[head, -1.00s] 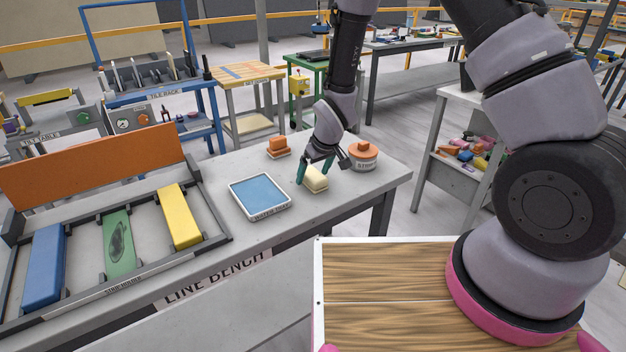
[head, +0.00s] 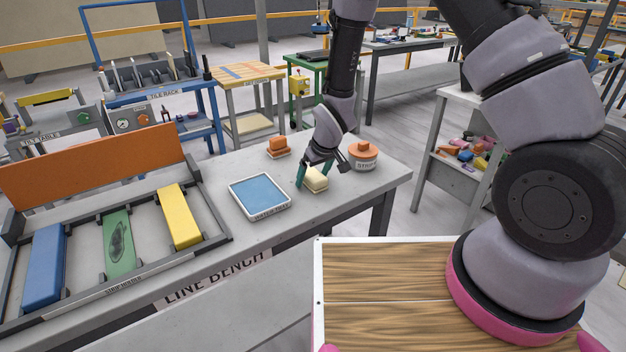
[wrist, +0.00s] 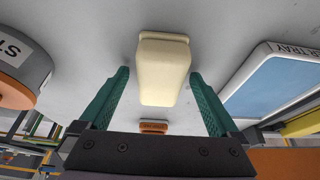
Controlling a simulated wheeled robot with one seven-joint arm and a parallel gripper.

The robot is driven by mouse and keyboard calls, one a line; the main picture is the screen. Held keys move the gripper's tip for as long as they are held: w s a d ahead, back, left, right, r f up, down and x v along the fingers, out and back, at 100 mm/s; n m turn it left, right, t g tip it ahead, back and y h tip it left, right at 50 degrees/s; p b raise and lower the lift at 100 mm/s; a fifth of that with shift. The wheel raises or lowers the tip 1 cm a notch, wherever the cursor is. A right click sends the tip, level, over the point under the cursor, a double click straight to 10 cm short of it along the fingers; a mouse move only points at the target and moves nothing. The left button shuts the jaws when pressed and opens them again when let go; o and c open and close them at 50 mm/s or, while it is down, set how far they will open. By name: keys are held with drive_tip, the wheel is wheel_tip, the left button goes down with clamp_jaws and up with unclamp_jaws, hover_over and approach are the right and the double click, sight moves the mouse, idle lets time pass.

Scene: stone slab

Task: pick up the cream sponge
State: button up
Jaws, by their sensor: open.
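The cream sponge (head: 316,180) lies on the grey bench top, right of the water tray. In the wrist view the cream sponge (wrist: 162,70) sits between the two green fingers, with a gap on each side. My gripper (head: 314,174) is low over the bench at the sponge, pointing down. In the wrist view my gripper (wrist: 160,82) is open, and its fingers reach along both sides of the sponge without visibly touching it. In the head view, part of the sponge's upper side is hidden by the gripper.
A water tray (head: 260,196) with a blue surface is left of the sponge. A round orange-topped container (head: 363,157) stands close on the right. An orange block (head: 278,147) is behind. A rack with blue, green and yellow (head: 181,216) strips fills the bench's left end.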

sight(313, 173)
drive_tip(key=c, duration=1.4)
wheel_tip(313, 173, up, 10)
drive_tip(key=shift+r, duration=0.25)
